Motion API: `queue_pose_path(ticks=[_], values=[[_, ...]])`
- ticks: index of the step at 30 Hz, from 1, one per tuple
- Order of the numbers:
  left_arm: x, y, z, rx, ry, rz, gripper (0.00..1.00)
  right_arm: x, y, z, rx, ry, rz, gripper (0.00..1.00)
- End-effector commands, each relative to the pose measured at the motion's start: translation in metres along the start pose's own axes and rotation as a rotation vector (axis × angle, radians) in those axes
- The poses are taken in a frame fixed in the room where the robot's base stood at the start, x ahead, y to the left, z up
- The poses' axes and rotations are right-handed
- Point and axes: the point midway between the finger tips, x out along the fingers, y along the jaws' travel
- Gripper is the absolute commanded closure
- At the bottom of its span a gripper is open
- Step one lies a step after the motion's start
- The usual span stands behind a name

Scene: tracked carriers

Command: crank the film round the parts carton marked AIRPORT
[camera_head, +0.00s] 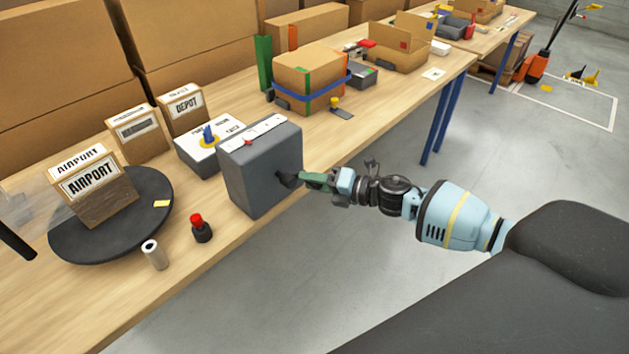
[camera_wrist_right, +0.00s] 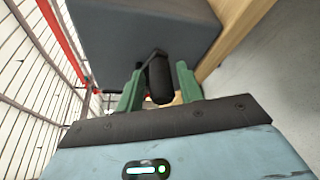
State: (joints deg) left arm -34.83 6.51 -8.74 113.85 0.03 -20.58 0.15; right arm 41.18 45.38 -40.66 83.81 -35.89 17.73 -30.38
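The brown parts carton (camera_head: 108,205) with an AIRPORT label stands upright on a dark round turntable (camera_head: 70,243) at the left of the bench. Clear film (camera_head: 38,205) shows at its left, near a black rod at the picture edge. A grey box (camera_head: 265,170) stands at the bench's front edge; its black crank handle (camera_head: 287,180) sticks out toward my right gripper (camera_head: 308,180). In the right wrist view the green fingers (camera_wrist_right: 158,88) stand either side of the handle (camera_wrist_right: 160,80), with a narrow gap showing on both sides. My left gripper is not in view.
A red-topped button (camera_head: 200,228) and a pale roll (camera_head: 154,255) stand near the turntable. A DEPOT carton (camera_head: 184,108) and another labelled carton (camera_head: 138,135) stand behind. A strapped carton (camera_head: 310,75) is farther along the bench.

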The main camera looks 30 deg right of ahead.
Motion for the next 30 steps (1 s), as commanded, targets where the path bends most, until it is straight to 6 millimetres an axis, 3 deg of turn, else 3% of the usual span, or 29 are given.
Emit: queue_pose_path(ticks=[11,24,30], values=[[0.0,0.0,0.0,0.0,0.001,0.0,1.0,-0.003,-0.001,0.0,0.001,-0.001,-0.002,0.55],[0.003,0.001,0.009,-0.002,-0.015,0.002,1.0,-0.061,-0.003,-0.002,0.003,0.002,-0.004,0.55],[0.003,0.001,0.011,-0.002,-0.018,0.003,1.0,-0.076,-0.001,-0.001,0.002,0.0,-0.002,0.55]])
